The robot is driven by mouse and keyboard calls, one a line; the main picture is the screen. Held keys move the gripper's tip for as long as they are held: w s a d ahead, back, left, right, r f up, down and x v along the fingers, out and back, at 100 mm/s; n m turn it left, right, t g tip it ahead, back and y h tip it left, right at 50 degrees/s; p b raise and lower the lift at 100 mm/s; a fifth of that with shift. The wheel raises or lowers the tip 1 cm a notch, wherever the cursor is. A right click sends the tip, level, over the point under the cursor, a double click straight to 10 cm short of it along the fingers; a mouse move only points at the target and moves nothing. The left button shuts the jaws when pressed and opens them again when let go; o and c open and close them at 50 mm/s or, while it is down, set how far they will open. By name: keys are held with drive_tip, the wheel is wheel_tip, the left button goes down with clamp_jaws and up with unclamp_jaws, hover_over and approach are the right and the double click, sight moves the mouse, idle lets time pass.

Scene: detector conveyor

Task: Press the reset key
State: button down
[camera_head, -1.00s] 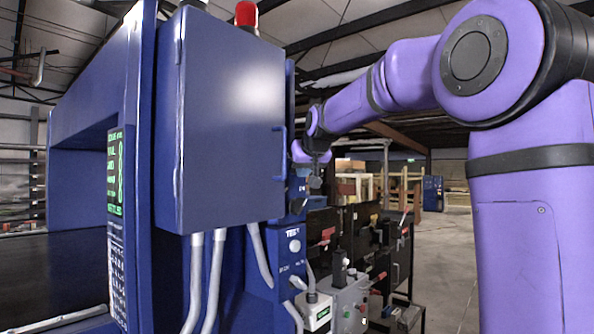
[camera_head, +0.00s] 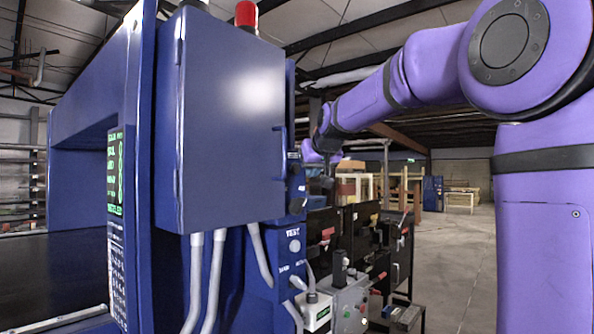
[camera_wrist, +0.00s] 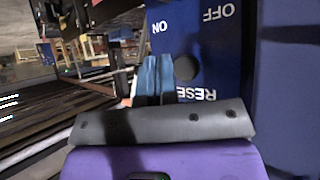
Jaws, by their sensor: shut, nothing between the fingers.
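In the wrist view the blue control panel (camera_wrist: 213,48) shows upside-down lettering, ON, OFF and a partly covered RESET label (camera_wrist: 197,94). A dark round part (camera_wrist: 187,68) sits on the panel beside that label; it looks like the reset key, but is dim. My gripper (camera_wrist: 157,62) is shut and empty, its two fingers side by side just left of the round part. I cannot tell the depth of the gap. In the head view my gripper (camera_head: 328,184) hangs right of the blue cabinet's side, apart from it; the RESET lettering cannot be read there.
The tall blue cabinet (camera_head: 232,130) with a red beacon (camera_head: 246,13) stands at the left. A TEST box (camera_head: 288,255) with a pale button and grey conduits (camera_head: 217,280) sits below. A dark bench (camera_head: 350,225) with grey boxes stands behind. Open floor (camera_head: 450,255) lies to the right.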

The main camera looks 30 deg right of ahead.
drive_tip(key=s, duration=0.1)
drive_tip(key=s+d, duration=0.1)
drive_tip(key=s, duration=0.1)
drive_tip(key=shift+s, duration=0.1)
drive_tip(key=shift+s, duration=0.1)
idle(0.8)
drive_tip(key=s+a+f+g, duration=0.1)
drive_tip(key=s+a+f, duration=0.4)
drive_tip(key=s, duration=0.5)
drive_tip(key=s+a+f+n+g+y, duration=0.1)
drive_tip(key=s+a+f+g, duration=0.1)
drive_tip(key=s+a+f, duration=0.3)
drive_tip(key=s+a+f+n+g+y, duration=0.1)
drive_tip(key=s+a+f, duration=0.4)
drive_tip(key=s+f, duration=0.6)
drive_tip(key=s+g, duration=0.1)
drive_tip(key=s, duration=0.5)
drive_tip(key=shift+a+f, duration=0.2)
drive_tip(key=shift+f, duration=0.2)
